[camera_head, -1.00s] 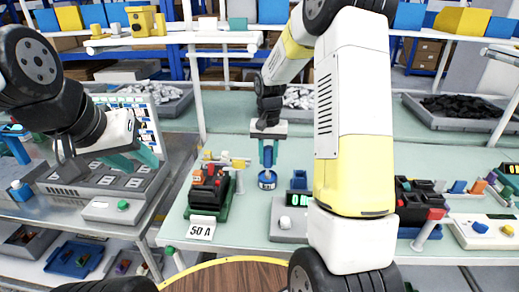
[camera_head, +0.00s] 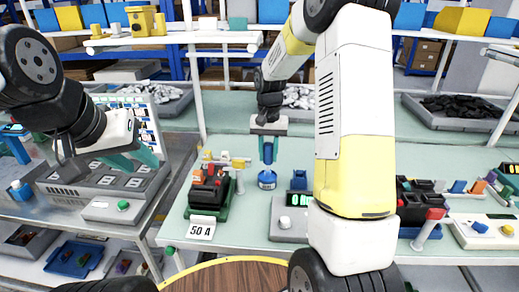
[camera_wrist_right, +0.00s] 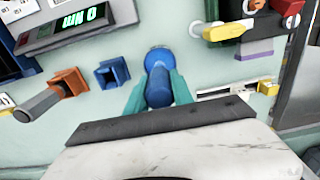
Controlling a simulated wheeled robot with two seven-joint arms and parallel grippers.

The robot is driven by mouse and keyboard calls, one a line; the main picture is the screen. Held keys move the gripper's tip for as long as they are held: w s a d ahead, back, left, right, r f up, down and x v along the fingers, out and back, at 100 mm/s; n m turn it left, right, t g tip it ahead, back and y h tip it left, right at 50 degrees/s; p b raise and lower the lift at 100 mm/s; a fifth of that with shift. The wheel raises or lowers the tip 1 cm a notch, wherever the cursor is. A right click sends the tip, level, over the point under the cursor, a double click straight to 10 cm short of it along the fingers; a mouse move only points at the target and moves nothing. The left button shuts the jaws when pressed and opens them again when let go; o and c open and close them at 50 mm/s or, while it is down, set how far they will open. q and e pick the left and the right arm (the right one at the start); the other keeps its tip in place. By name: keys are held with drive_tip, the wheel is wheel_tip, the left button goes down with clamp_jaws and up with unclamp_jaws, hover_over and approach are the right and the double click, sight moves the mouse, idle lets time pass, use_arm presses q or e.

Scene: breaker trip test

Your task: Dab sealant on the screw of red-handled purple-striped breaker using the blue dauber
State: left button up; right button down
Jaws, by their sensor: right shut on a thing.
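My right gripper (camera_head: 267,154) is shut on the blue dauber (camera_wrist_right: 158,88), which stands upright between the teal fingers. In the head view the dauber's wider blue base or pot (camera_head: 267,180) is at table height; I cannot tell whether the dauber is clear of it. A black breaker with red and orange parts (camera_head: 209,187) sits in a green holder behind the "50 A" card, left of the dauber. My left gripper (camera_head: 137,160) is open and empty, over the grey bench at left.
A grey device with a green display (camera_head: 297,199) stands right of the dauber. Another black breaker group (camera_head: 415,200) with a red-tipped lever is further right, partly behind my arm. A "50 A" card (camera_head: 201,228) stands at the front edge.

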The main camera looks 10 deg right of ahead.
sight(268, 144)
drive_tip(key=shift+r, duration=2.8)
